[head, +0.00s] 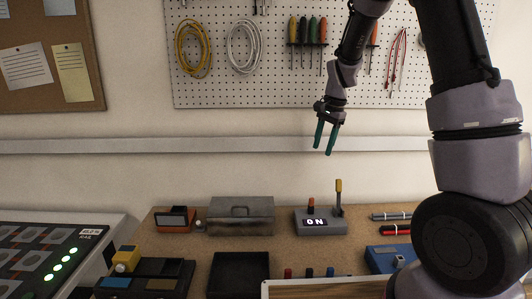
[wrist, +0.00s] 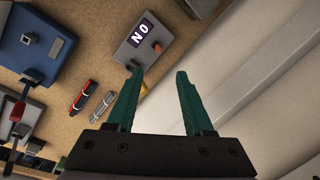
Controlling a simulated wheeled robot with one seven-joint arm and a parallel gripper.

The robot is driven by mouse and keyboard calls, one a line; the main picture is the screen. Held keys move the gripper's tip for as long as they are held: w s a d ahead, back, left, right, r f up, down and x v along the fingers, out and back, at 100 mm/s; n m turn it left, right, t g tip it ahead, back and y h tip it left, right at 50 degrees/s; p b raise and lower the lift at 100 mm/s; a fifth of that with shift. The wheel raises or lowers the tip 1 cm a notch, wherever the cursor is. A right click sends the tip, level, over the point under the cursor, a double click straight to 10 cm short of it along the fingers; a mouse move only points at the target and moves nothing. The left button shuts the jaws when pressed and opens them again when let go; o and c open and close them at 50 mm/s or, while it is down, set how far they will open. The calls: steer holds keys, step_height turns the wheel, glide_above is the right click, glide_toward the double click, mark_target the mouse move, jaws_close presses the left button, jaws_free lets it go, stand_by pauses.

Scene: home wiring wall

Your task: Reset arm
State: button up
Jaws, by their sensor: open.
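My gripper (head: 326,138) has two green fingers that are spread apart with nothing between them. In the head view it hangs in the air in front of the wall, above the workbench and higher than the grey switch box (head: 320,222). My arm reaches in from the right. In the wrist view my gripper (wrist: 155,80) shows open and empty. The switch box (wrist: 140,45) is beyond the left finger. Its display reads "ON". It has an orange knob and a yellow-tipped lever (head: 338,190), which stands upright in the head view.
A grey metal box (head: 240,215), a black tray (head: 238,274) and a blue device (head: 388,258) are on the cork bench. A panel with green lights (head: 50,255) is at left. Tools hang on the pegboard (head: 270,85). A rail (head: 200,145) crosses the wall.

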steer(key=s+d+r+n+t+y, duration=0.1)
steer(key=s+d+r+n+t, duration=0.2)
steer(key=s+r, duration=1.1)
steer(key=s+d+r+n+t, duration=0.1)
steer(key=s+r+n+t, duration=0.2)
steer(key=s, duration=0.9)
step_height(320, 180, up, 2)
steer(key=shift+d+r+h, duration=0.1)
steer(key=shift+d+h, duration=0.1)
steer(key=shift+h, duration=0.1)
